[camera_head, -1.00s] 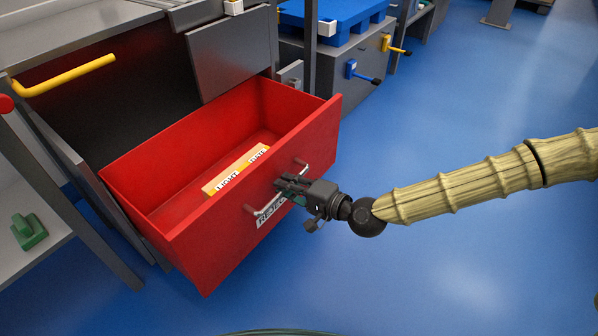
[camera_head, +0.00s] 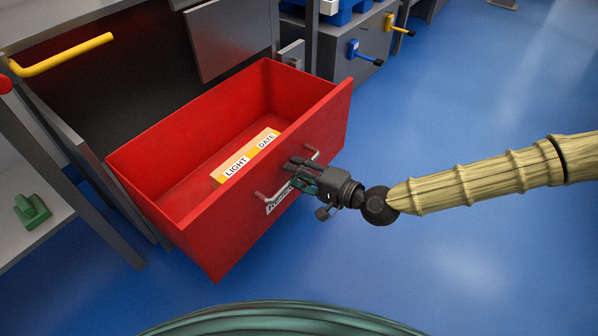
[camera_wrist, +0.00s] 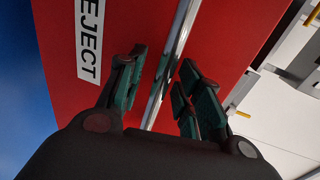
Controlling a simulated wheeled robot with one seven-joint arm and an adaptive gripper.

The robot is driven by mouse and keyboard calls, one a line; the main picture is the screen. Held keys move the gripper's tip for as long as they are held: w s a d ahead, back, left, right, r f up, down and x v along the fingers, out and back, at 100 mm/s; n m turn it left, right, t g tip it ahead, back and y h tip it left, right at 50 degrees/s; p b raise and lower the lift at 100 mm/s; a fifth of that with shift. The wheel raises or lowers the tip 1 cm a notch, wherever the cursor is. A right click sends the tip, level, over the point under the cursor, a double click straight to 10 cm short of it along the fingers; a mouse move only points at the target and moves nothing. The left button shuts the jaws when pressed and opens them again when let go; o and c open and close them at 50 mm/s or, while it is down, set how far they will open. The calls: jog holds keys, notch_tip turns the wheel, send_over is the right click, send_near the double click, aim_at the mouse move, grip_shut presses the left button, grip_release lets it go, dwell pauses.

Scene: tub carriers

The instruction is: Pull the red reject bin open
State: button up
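The red reject bin (camera_head: 255,215) stands pulled well out of the dark cabinet, its inside open to view from above. It also shows in the wrist view (camera_wrist: 235,30). A silver bar handle (camera_head: 268,197) runs across its front and shows in the wrist view (camera_wrist: 184,35). A white label reading REJECT (camera_wrist: 89,35) is beside the handle, partly covered by my gripper in the head view. My gripper (camera_head: 297,170) is at the handle, its fingers on either side of the bar in the wrist view (camera_wrist: 162,85). It is drawn in around the bar; exact finger contact is hard to see.
A yellow handle (camera_head: 65,55) juts from the cabinet at left. A green object (camera_head: 32,211) rests on a shelf. Blue floor (camera_head: 480,260) is clear in front and to the right.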

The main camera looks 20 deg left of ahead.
jog(key=shift+d, duration=0.1)
jog(key=v, duration=1.2)
jog(key=shift+f, duration=0.1)
dwell(0.7)
